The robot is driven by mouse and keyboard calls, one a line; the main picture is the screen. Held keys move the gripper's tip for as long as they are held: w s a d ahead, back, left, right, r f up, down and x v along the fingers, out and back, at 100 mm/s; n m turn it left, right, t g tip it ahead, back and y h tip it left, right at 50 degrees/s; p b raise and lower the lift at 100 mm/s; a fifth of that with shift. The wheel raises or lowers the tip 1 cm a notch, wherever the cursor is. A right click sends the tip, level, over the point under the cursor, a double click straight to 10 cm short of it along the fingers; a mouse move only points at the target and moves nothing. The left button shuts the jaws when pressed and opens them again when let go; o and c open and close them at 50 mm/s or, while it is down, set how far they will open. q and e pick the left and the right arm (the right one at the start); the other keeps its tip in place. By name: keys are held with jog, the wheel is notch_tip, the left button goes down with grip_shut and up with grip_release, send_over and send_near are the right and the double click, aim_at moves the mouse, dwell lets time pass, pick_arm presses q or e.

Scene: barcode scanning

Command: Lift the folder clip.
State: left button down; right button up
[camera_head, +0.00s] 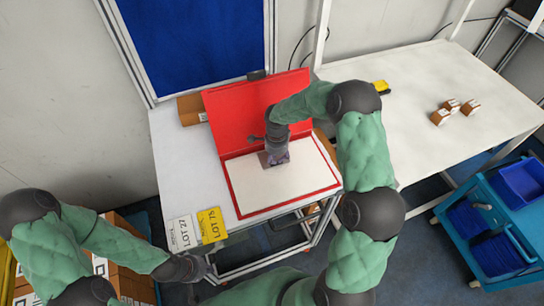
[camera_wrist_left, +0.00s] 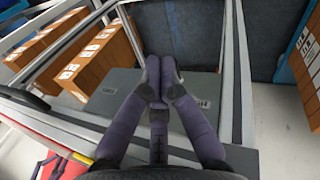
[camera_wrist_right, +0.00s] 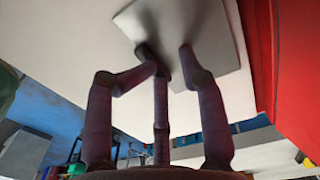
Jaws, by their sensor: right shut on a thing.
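A red folder (camera_head: 233,198) lies open on the white table, its lid raised at the back and white paper (camera_head: 280,191) inside. My right gripper (camera_head: 275,160) is over the upper part of the paper, shut on the folder clip (camera_head: 264,160), which is mostly hidden by the fingers in the head view. In the right wrist view the clip (camera_wrist_right: 218,40) is a pale grey plate between and behind the fingertips (camera_wrist_right: 168,58). My left gripper (camera_head: 203,270) hangs low in front of the table. Its fingertips (camera_wrist_left: 160,75) meet with nothing between them.
White and yellow LOT cards (camera_head: 211,225) lie at the table's front left. A brown box (camera_head: 191,110) stands behind the folder. A second white table (camera_head: 440,85) with small boxes is at right, near a blue cart (camera_head: 480,240). Brown cartons (camera_wrist_left: 95,55) lie near my left gripper.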

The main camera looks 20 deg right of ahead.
jog(key=shift+s+a+g+p, duration=0.15)
jog(key=shift+s+g+p, duration=0.25)
jog(key=shift+s+p, duration=0.1)
grip_shut()
jog(key=shift+w+r, duration=0.1)
jog(key=shift+r, duration=0.05)
jog(key=shift+w+r+p, duration=0.3)
jog(key=shift+r+p, duration=0.2)
jog(key=shift+r, duration=0.1)
jog(key=shift+w+r+g+p, duration=0.15)
jog(key=shift+r+g+p, duration=0.25)
jog(key=shift+r, duration=0.15)
jog(key=shift+r, duration=0.15)
jog(key=shift+w+r+p, duration=0.1)
jog(key=shift+r+p, duration=0.2)
jog(key=shift+p, duration=0.05)
jog(key=shift+w+r+g+p, duration=0.15)
jog(key=shift+r+g+p, duration=0.4)
jog(key=shift+r, duration=0.15)
jog(key=shift+r, duration=0.35)
